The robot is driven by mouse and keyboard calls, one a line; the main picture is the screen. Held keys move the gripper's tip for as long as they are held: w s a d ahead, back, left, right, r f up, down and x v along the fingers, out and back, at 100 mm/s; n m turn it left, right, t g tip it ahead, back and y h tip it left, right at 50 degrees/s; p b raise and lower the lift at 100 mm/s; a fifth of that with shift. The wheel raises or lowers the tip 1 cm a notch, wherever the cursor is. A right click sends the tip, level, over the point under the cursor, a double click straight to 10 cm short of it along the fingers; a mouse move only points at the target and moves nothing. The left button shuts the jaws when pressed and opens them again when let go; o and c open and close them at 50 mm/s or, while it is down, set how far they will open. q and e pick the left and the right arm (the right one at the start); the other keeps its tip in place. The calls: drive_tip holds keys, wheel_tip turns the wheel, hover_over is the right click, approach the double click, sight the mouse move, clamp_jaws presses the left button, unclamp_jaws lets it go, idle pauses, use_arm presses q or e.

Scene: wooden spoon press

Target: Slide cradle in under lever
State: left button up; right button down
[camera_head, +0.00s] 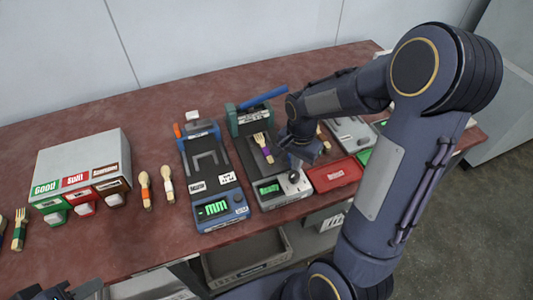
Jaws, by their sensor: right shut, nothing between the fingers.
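The press (236,122) stands at the back middle of the table, with its blue lever (263,98) raised slightly toward the right. In front of it, a dark cradle (246,156) sits on the press's bed and holds a wooden spoon or fork with a purple handle (265,150). My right gripper (294,166) is shut and empty, pointing down at the right front of the cradle, just above a round silver part (293,176). I cannot tell whether it touches anything. My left gripper (70,292) shows only partly at the bottom left edge.
A blue-grey device (212,180) with a green display stands left of the press. A white sorting box (80,165) labelled Good, Split and another word is farther left. Loose wooden utensils (145,190) lie between them. A red tray (335,174) is close on the right.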

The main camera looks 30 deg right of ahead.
drive_tip(key=shift+w+d+p, duration=0.15)
drive_tip(key=shift+w+d, duration=0.05)
drive_tip(key=shift+w, duration=1.2)
drive_tip(key=shift+w+d+p, duration=0.15)
drive_tip(key=shift+w, duration=1.2)
drive_tip(key=shift+w+d+p, duration=0.2)
drive_tip(key=shift+w+p, duration=0.1)
drive_tip(key=shift+w, duration=1.25)
drive_tip(key=shift+w+d+p, duration=0.15)
drive_tip(key=shift+w+p, duration=0.1)
drive_tip(key=shift+w, duration=1.25)
drive_tip(key=shift+s, duration=0.1)
drive_tip(key=shift+s+a, duration=0.1)
drive_tip(key=shift+s, duration=0.4)
wheel_tip(320, 180, up, 7)
drive_tip(key=p, duration=0.5)
